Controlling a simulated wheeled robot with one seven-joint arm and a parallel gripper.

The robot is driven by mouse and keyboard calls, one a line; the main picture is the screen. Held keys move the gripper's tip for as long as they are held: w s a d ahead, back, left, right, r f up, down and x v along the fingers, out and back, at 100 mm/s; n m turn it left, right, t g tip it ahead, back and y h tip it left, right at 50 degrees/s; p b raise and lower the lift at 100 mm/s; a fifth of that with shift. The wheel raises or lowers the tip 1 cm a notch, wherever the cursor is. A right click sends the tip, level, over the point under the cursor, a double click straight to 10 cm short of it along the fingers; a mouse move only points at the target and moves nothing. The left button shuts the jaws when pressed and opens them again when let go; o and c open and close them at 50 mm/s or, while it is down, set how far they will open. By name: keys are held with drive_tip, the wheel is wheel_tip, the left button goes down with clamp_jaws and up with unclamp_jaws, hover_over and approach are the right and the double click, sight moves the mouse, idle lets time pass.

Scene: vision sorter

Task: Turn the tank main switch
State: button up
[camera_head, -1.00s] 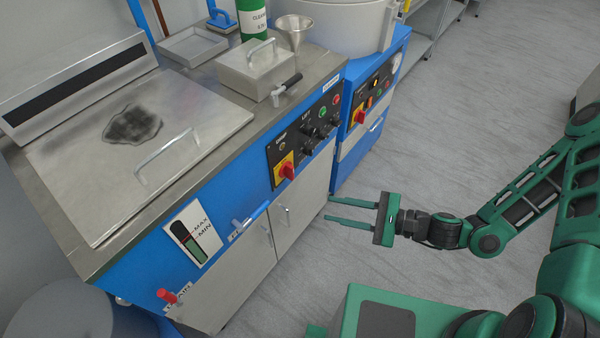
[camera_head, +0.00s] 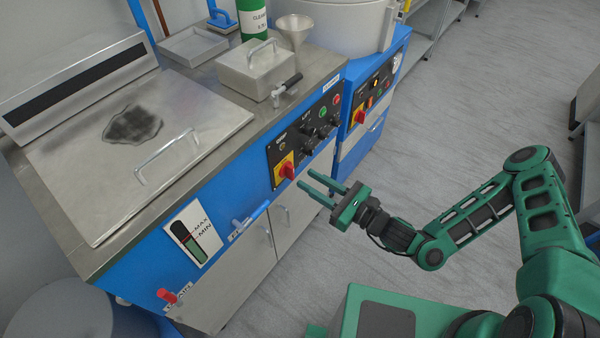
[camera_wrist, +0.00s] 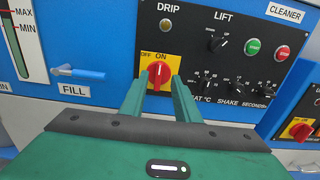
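The tank main switch is a red rotary knob (camera_head: 286,170) on a yellow plate, low on the left of the tank's black control panel (camera_head: 305,131). In the wrist view the red knob (camera_wrist: 159,74) sits between my fingers, with OFF printed at its upper left and ON at its top. The knob's grip looks upright there. My gripper (camera_head: 319,181) is open and empty. Its two green fingers point at the panel, apart from the knob in the head view. In the wrist view the fingertips (camera_wrist: 160,84) flank the knob's lower part. Whether they touch it is unclear.
A second red switch on yellow (camera_head: 359,117) is on the neighbouring blue cabinet, to the right. Black dials and green and red buttons (camera_wrist: 253,47) are right of the main switch. A blue FILL handle (camera_head: 250,215) sticks out at the lower left.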

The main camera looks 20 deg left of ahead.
sight(294, 171)
drive_tip(key=shift+x, duration=2.45)
clamp_jaws()
